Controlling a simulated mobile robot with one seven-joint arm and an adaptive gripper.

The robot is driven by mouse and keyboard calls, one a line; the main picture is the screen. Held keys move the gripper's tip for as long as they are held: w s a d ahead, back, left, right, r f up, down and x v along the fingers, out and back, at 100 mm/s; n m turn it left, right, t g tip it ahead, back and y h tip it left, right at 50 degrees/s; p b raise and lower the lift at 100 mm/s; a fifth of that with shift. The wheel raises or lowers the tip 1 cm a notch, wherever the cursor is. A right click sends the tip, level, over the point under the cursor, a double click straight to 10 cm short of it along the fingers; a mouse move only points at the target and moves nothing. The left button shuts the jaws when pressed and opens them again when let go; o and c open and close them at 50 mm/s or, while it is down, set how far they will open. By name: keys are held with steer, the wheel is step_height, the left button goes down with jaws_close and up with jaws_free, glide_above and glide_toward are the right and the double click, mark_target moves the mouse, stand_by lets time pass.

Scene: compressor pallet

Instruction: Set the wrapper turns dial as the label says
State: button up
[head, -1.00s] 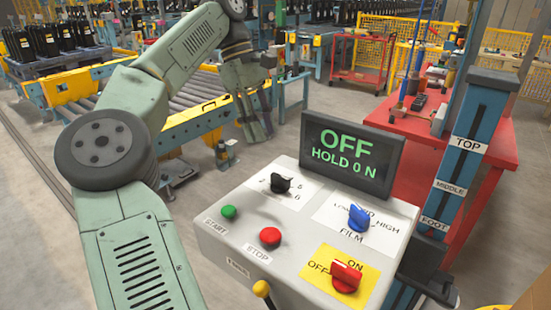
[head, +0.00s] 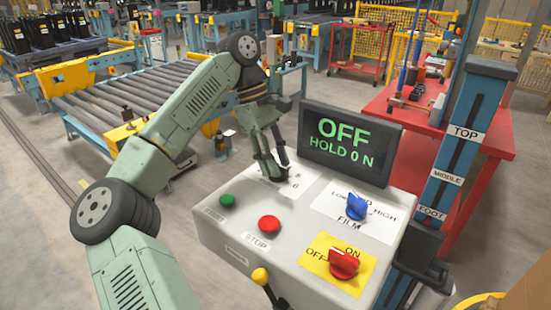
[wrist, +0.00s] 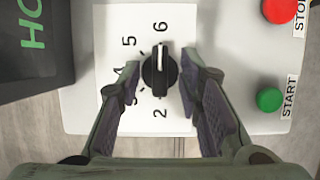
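The turns dial is a black knob (wrist: 160,71) on a white card (wrist: 112,20) in the wrist view. Digits 2, 5 and 6 are readable around it; the left finger partly covers others. No label stating a number of turns is readable.
The control box has a green START button (head: 226,200), a red STOP button (head: 268,225), a blue FILM knob (head: 357,206) and a red OFF/ON switch (head: 343,263). A screen (head: 350,143) behind reads OFF, HOLD 0 N. A yellow-topped lever (head: 260,276) stands in front.

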jaws_close()
stand_by(0.4)
stand_by(0.4)
